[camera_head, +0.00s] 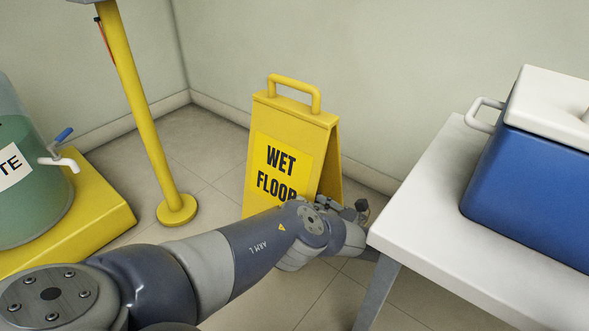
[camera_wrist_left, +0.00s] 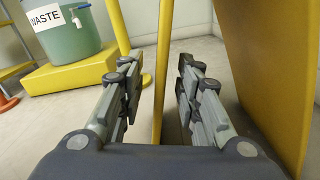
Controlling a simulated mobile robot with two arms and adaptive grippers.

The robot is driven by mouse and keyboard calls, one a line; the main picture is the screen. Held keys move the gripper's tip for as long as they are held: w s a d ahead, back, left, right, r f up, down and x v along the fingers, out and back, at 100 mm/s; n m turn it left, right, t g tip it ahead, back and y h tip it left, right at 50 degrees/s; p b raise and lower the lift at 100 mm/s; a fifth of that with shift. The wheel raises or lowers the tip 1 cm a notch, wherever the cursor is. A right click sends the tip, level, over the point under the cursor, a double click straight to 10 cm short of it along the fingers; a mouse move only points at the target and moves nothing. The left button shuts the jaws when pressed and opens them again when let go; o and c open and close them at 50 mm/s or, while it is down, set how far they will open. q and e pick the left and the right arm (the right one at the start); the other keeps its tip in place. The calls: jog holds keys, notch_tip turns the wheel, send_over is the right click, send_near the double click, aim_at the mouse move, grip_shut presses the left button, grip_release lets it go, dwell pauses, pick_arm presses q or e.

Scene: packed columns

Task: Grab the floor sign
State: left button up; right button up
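The yellow floor sign (camera_head: 283,135) stands upright on the floor, marked "WET FLOOR", with its two panels spread and a handle on top. My left arm crosses in front of its lower right part and hides the end of the lettering. In the left wrist view, my left gripper (camera_wrist_left: 157,65) is open. A narrow yellow edge (camera_wrist_left: 162,60), apparently one sign panel seen edge-on, stands between the fingers with visible gaps to both. The other panel (camera_wrist_left: 262,70) rises to the right, outside the fingers. The fingers are mostly hidden in the head view. My right gripper is not in view.
A white table (camera_head: 440,200) bearing a blue cooler (camera_head: 530,180) is close on the right of my left wrist. A yellow post (camera_head: 146,120) stands left of the sign. A waste container (camera_head: 25,190) sits on a yellow platform (camera_head: 90,215). Walls close the corner behind.

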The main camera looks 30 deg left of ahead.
aim_at(289, 197)
pick_arm(q)
jog(key=shift+w+a+f, duration=0.1)
jog(key=shift+a, duration=1.1)
jog(key=a+b, duration=0.1)
jog(key=a, duration=0.1)
jog(key=a+b, duration=0.1)
jog(key=a, duration=0.1)
jog(key=shift+w+a+f, duration=0.15)
jog(key=shift+a, duration=0.25)
grip_shut()
jog(key=shift+a+r, duration=0.1)
jog(key=shift+r, duration=0.15)
